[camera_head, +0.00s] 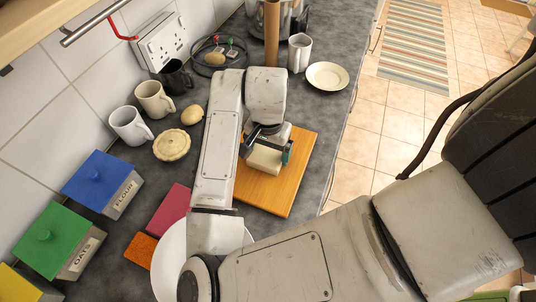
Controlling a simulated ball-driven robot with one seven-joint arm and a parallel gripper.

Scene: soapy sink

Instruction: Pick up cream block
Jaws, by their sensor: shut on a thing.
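The cream block (264,159) is held in my gripper (268,150), over the wooden cutting board (296,182). My gripper points down and its jaws are shut on the block's sides. The block's front and part of its top show; the rest is hidden by the gripper. I cannot tell whether the block touches the board or hangs just above it. My arm hides the board's left part.
A white plate (172,262) lies partly under my arm. A pink block (170,209), a pie (172,145), mugs (130,126) and canisters (103,183) stand to the left. A small plate (328,76) and white mug (299,53) are behind. The board's right part is bare.

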